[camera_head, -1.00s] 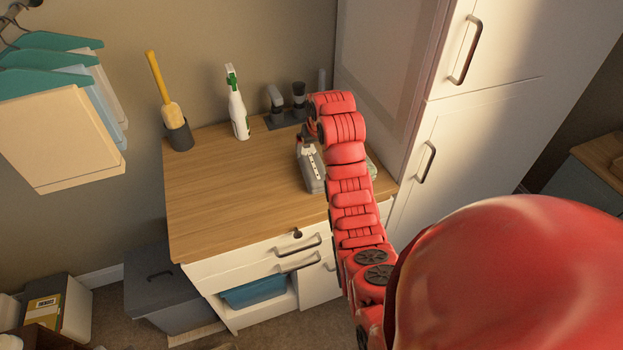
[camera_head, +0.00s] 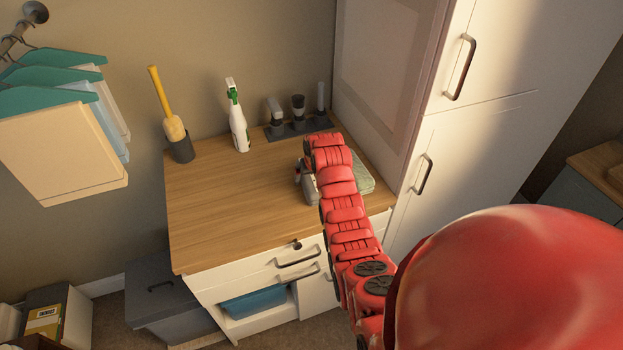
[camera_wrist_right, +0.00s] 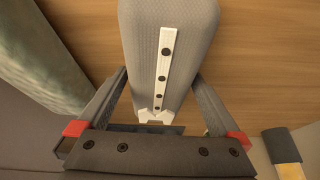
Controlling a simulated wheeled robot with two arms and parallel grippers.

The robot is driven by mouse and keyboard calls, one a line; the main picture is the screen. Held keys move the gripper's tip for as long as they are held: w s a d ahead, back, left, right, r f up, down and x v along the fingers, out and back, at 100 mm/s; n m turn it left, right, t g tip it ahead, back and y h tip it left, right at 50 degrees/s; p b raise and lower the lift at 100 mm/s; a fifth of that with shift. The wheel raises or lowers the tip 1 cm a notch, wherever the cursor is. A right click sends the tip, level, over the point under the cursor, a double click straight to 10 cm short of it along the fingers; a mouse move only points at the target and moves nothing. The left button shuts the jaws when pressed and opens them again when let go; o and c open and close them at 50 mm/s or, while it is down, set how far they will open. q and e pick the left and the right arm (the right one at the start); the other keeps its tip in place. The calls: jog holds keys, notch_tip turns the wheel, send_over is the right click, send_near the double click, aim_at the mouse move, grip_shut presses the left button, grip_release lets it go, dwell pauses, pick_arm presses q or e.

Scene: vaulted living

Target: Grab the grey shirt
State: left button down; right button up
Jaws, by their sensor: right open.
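The grey shirt (camera_head: 309,191) is a narrow folded bundle on the wooden counter, partly hidden by my right arm in the head view. In the right wrist view the grey shirt (camera_wrist_right: 198,45) shows a white strip with several dark buttons. My right gripper (camera_wrist_right: 159,88) is open, with one finger on each side of the shirt's near end. Whether the fingers touch the cloth cannot be told. In the head view my right gripper (camera_head: 303,170) is down at the shirt, mostly hidden by its own arm. My left gripper is not in view.
A green folded cloth (camera_head: 361,178) lies right of the shirt. A spray bottle (camera_head: 239,130), a brush in a holder (camera_head: 180,142) and a dark stand with brushes (camera_head: 299,126) line the back of the counter (camera_head: 225,205). A tall white cabinet (camera_head: 440,180) stands right. The counter's left is clear.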

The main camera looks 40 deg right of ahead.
jog(key=c, duration=1.3)
